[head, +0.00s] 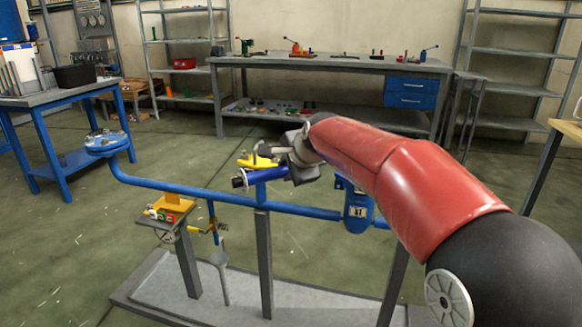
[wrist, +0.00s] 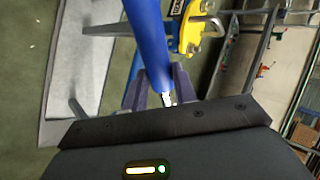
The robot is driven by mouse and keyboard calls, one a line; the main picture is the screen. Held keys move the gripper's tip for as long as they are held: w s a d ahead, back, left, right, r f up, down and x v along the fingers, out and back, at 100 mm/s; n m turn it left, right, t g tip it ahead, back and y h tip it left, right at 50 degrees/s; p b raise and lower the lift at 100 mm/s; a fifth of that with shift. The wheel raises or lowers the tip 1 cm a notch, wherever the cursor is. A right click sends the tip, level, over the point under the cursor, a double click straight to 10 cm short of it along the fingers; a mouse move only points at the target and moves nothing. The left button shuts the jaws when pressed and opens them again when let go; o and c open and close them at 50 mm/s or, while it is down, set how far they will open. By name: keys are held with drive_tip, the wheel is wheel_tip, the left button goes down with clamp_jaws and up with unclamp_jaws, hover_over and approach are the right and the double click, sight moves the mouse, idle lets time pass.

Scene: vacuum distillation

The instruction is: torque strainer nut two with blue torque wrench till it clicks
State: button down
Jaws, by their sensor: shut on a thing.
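My gripper (wrist: 166,92) is shut on the blue torque wrench. The wrench (wrist: 150,45) shows as a thick blue bar rising from between the dark fingers in the wrist view, with a short bright metal piece at its lower end. In the head view, the wrench (head: 265,175) lies roughly level beside my gripper (head: 292,165), its dark end at the left, above the blue pipe. The blue strainer body (head: 357,212), with a white label, hangs on the pipe to the right, partly behind my arm. I cannot make out strainer nut two.
A yellow fitting (head: 258,161) sits close behind the wrench; a yellow part with metal pieces (wrist: 197,30) shows near it in the wrist view. The blue pipe (head: 180,188) runs left to a flange (head: 106,140). A small tray (head: 170,206) stands at the left. Benches line the back.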

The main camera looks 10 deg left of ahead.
drive_tip(key=shift+w+a+r+m+t, duration=0.1)
drive_tip(key=shift+w+a+m+t, duration=0.2)
drive_tip(key=shift+a, duration=0.05)
drive_tip(key=shift+s+d+n+g+y+b, duration=0.4)
drive_tip(key=shift+s+d+n+g+b, duration=0.15)
drive_tip(key=shift+s+d+n+b, duration=0.45)
drive_tip(key=shift+s+d+n+g+y+b, duration=0.4)
drive_tip(key=shift+s+d+n+g+b, duration=0.3)
drive_tip(key=shift+d+b, duration=0.45)
drive_tip(key=shift+w+a, duration=0.1)
